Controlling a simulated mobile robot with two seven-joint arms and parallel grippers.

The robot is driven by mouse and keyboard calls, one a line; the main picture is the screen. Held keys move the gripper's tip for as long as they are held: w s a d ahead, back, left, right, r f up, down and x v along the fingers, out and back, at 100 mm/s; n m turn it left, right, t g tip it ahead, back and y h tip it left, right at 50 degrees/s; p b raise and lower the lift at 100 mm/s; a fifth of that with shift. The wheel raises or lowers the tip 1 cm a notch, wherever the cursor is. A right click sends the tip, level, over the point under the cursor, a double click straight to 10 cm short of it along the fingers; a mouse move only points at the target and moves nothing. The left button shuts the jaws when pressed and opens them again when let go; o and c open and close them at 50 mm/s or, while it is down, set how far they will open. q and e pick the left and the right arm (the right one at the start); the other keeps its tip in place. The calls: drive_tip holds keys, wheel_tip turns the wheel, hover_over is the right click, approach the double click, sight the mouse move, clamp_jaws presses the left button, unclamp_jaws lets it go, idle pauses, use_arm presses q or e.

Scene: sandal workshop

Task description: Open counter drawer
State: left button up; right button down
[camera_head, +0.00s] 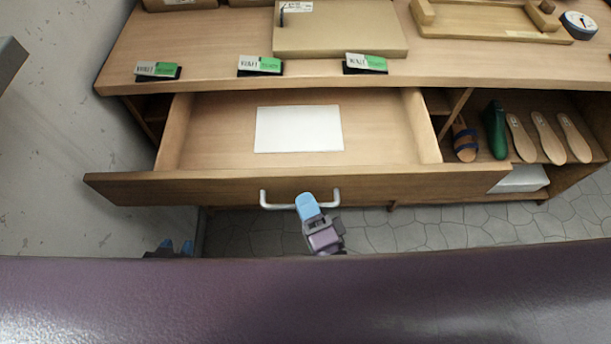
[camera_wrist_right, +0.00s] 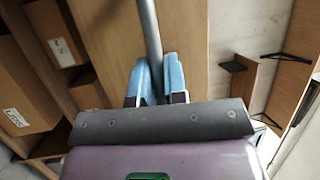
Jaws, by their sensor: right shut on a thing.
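The counter drawer (camera_head: 380,186) is pulled well out below the counter top in the head view. Inside it lies a white sheet (camera_head: 299,129) on the bare wooden bottom. Its pale bar handle (camera_head: 275,206) is on the front panel. My right gripper (camera_head: 306,203) is at the right part of the handle; in the right wrist view the grey handle bar (camera_wrist_right: 149,35) runs between its blue fingers (camera_wrist_right: 156,82), shut on it. My left gripper (camera_head: 176,247) hangs low at the left, away from the drawer handle, its two blue tips apart; the rest of it is mostly hidden.
The counter top (camera_head: 215,73) carries green-and-white labels (camera_head: 259,65), a flat box (camera_head: 340,30) and a wooden tray (camera_head: 490,34). An open shelf at the right holds a sandal (camera_head: 464,140), a green shoe form (camera_head: 495,129) and several soles.

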drive_tip(key=shift+s, duration=1.5)
drive_tip(key=c, duration=1.2)
unclamp_jaws()
drive_tip(key=v, duration=1.1)
drive_tip(key=shift+b, duration=0.3)
drive_tip(key=shift+w, duration=0.1)
